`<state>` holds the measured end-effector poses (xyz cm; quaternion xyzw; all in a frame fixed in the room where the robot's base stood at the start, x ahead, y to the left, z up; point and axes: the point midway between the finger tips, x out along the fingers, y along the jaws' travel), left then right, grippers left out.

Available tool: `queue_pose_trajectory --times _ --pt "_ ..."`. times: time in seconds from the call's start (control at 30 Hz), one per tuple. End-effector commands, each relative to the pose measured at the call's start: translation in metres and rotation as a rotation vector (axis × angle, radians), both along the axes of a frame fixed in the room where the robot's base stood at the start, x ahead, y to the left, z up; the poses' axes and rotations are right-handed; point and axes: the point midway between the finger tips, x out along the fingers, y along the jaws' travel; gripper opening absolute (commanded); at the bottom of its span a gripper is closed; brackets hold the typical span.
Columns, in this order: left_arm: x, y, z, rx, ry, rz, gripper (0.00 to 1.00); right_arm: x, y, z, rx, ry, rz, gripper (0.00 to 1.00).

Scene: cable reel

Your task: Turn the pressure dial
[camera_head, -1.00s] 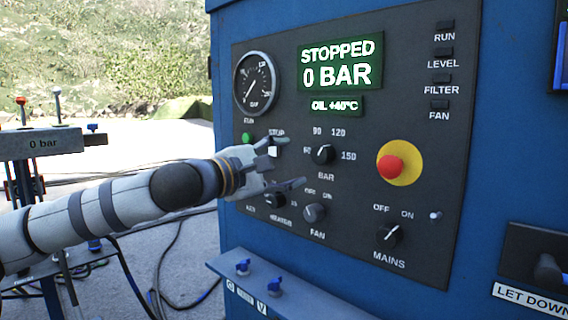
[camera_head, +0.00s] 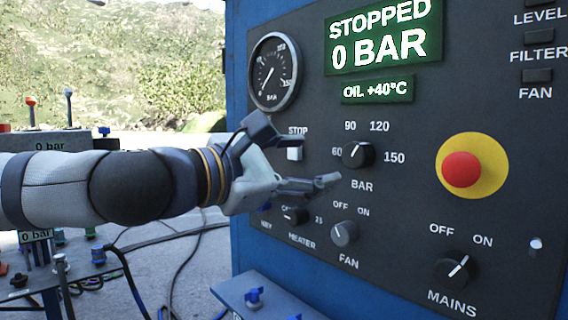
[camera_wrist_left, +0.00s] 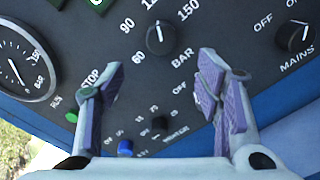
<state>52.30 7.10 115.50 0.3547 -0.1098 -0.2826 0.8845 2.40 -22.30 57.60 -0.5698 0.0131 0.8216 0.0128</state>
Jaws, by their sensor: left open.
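The pressure dial (camera_head: 357,154) is a black round knob on the dark control panel, ringed by the numbers 60, 90, 120 and 150, with BAR below. Its white mark points upward; the exact setting is hard to read. In the left wrist view the dial (camera_wrist_left: 160,37) sits beyond the fingertips, roughly centred between them. My left gripper (camera_head: 314,161) is open and empty, just left of the dial and apart from it, its fingers pointing toward the panel. It also shows in the left wrist view (camera_wrist_left: 161,72). My right gripper is not in view.
A red emergency button (camera_head: 462,170) on a yellow disc is right of the dial. The fan knob (camera_head: 344,233), heater knob (camera_head: 295,215) and mains knob (camera_head: 452,270) sit lower. A white stop button (camera_head: 295,154) is near the upper finger. The display (camera_head: 385,38) reads STOPPED, 0 BAR.

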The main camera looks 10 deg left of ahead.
Motion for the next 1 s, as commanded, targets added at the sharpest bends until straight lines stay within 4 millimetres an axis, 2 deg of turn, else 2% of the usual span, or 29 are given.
queue_pose_trajectory --times 0.07,0.17,0.4,0.6,0.93,0.97,1.0 --pt "0.001 -0.01 0.0 -0.011 0.007 -0.015 0.59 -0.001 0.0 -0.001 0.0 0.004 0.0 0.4" --pt "0.013 -0.02 0.0 -0.013 0.008 -0.016 0.59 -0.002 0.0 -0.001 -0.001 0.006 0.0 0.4" --pt "0.062 -0.055 0.002 -0.012 0.006 -0.013 0.59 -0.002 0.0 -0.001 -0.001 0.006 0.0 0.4" --pt "0.089 -0.073 0.003 -0.012 0.003 -0.013 0.59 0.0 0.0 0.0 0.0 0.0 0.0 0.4" --pt "0.095 -0.077 0.002 -0.013 0.004 -0.012 0.59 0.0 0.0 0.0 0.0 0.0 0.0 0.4" --pt "0.095 -0.077 0.002 -0.013 0.004 -0.012 0.54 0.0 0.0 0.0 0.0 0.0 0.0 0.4" --pt "0.095 -0.077 0.002 -0.013 0.004 -0.012 0.45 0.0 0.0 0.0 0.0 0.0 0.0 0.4"
